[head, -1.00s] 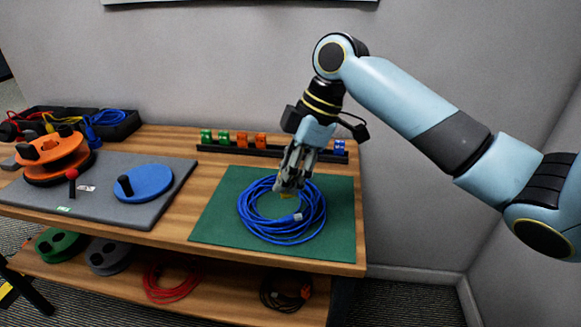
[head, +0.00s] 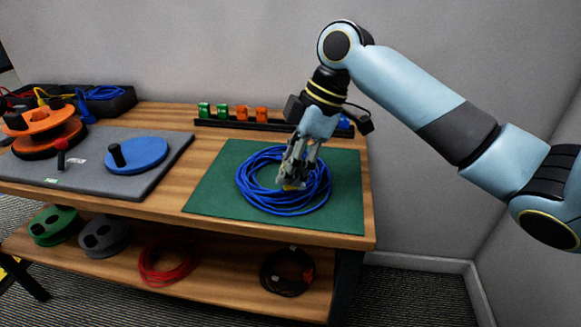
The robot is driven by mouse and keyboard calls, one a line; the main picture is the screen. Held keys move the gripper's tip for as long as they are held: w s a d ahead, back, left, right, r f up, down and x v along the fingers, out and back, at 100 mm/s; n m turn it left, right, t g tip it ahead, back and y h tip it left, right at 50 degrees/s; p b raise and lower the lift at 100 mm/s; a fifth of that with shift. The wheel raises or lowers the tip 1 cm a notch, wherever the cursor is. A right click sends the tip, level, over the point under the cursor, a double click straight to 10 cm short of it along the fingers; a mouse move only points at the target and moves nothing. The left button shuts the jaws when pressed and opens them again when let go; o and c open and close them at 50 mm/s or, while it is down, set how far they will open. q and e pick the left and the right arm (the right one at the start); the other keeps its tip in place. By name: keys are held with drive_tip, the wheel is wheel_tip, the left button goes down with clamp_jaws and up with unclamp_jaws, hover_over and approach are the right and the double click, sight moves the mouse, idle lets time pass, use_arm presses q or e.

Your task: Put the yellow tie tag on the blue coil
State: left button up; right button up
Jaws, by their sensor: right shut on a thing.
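The blue coil (head: 262,204) lies flat on a green mat (head: 215,195) on the wooden bench. My right gripper (head: 290,184) comes down from above over the right inner side of the coil. It is shut on the small yellow tie tag (head: 291,187), which shows only as a bit of yellow at the fingertips. The fingers hide most of the tag and part of the coil. I cannot tell whether the tag touches the coil. My left gripper is not in view.
A black rack (head: 236,123) with green, orange and blue clips stands behind the mat. A grey board (head: 85,180) with a blue disc (head: 138,156) and orange spool (head: 48,133) lies left. A black tray (head: 122,105) holds cables. A lower shelf holds spools and coils.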

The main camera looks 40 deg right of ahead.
drive_tip(key=shift+f, duration=0.6)
idle(1.6)
drive_tip(key=o, duration=0.8)
